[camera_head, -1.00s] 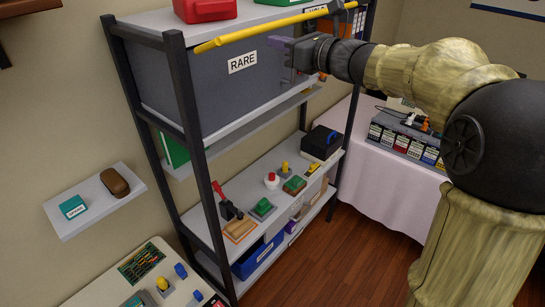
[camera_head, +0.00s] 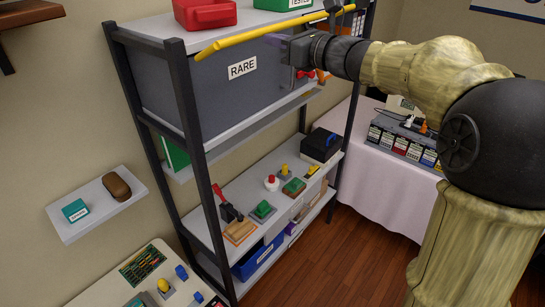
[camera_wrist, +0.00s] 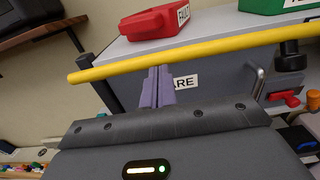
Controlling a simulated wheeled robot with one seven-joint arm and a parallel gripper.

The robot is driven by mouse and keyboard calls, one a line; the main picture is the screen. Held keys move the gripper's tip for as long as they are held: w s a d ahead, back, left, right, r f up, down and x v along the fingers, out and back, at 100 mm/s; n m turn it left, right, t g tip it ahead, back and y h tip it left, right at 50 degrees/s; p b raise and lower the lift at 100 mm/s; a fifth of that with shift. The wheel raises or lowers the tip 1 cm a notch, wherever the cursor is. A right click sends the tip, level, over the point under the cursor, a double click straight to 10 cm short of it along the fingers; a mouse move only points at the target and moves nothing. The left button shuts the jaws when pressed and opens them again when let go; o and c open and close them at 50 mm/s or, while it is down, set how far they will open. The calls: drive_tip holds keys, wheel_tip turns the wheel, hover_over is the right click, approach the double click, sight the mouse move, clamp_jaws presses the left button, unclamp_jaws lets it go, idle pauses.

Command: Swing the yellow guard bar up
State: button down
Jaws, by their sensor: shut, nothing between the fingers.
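The yellow guard bar (camera_head: 245,40) runs across the front of the upper shelf, in front of the grey bin labelled RARE (camera_head: 205,95). In the wrist view the bar (camera_wrist: 215,48) spans the picture and meets a black mount (camera_wrist: 290,58) at the right. My gripper (camera_head: 278,41) is at the bar's underside, right of its middle in the head view. In the wrist view its purple fingers (camera_wrist: 157,72) are together and empty, with the tips at the bar's lower edge. I cannot tell whether they touch it.
A red bin (camera_head: 205,14) and a green bin (camera_wrist: 275,5) stand on top. A red handle (camera_wrist: 284,98) sits right of my fingers. A black shelf post (camera_head: 190,125) stands at the left. Lower shelves hold small switches and a blue bin (camera_head: 258,255).

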sight(266, 30)
drive_tip(key=shift+w+a, duration=0.1)
drive_tip(key=shift+a, duration=0.1)
drive_tip(key=shift+w+a+r+p, duration=0.3)
drive_tip(key=shift+w+a, duration=0.15)
drive_tip(key=shift+a, duration=0.15)
drive_tip(key=shift+w+a+r+p, duration=0.15)
drive_tip(key=shift+w+a+r, duration=0.1)
drive_tip(key=shift+w+a, duration=0.25)
drive_tip(key=shift+w+a+r, duration=0.2)
drive_tip(key=shift+a+r, duration=0.05)
drive_tip(key=shift+a, duration=0.05)
drive_tip(key=shift+w+a, duration=0.1)
drive_tip(key=shift+a, duration=0.05)
drive_tip(key=shift+p, duration=0.3)
drive_tip(key=shift+w+a+r, duration=0.2)
drive_tip(key=shift+w+a, duration=0.15)
drive_tip(key=shift+a, duration=0.1)
